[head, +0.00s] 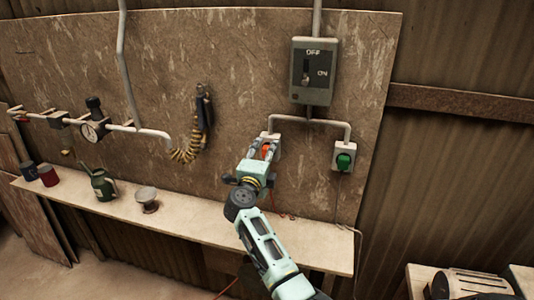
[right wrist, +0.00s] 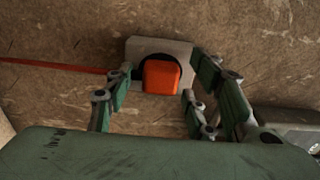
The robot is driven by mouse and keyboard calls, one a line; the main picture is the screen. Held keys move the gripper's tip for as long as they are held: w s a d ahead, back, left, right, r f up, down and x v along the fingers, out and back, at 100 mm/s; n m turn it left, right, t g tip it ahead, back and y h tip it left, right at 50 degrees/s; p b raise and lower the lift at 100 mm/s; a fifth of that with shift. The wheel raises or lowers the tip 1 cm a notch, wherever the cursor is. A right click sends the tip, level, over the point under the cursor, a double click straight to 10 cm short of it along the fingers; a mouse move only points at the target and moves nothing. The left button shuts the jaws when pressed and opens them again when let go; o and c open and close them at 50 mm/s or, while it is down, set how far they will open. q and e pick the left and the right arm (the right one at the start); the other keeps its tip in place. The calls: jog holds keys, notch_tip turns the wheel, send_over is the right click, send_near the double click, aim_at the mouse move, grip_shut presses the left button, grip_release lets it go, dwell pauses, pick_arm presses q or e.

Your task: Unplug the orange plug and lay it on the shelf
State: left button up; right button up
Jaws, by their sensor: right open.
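The orange plug (right wrist: 161,77) sits in a grey wall socket (right wrist: 136,46) in the right wrist view. In the head view the orange plug (head: 265,151) shows partly between my right gripper's fingers. My right gripper (head: 262,152) is open, with its fingers to either side of the plug; it also shows in the right wrist view (right wrist: 155,95). I cannot tell whether the fingers touch the plug. The shelf (head: 190,223) is a pale wooden board along the wall below the socket. My left gripper is not in view.
A green plug (head: 344,161) sits in another socket to the right, below a grey switch box (head: 314,70). A funnel (head: 147,198), a green oil can (head: 103,185) and cans (head: 48,175) stand on the shelf's left part. The shelf's right part looks mostly clear.

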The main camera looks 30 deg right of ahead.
jog(key=shift+p, duration=0.55)
dwell(0.9)
grip_shut()
dwell(0.6)
jog(key=p+v, duration=0.2)
jog(key=v, duration=0.4)
dwell(1.2)
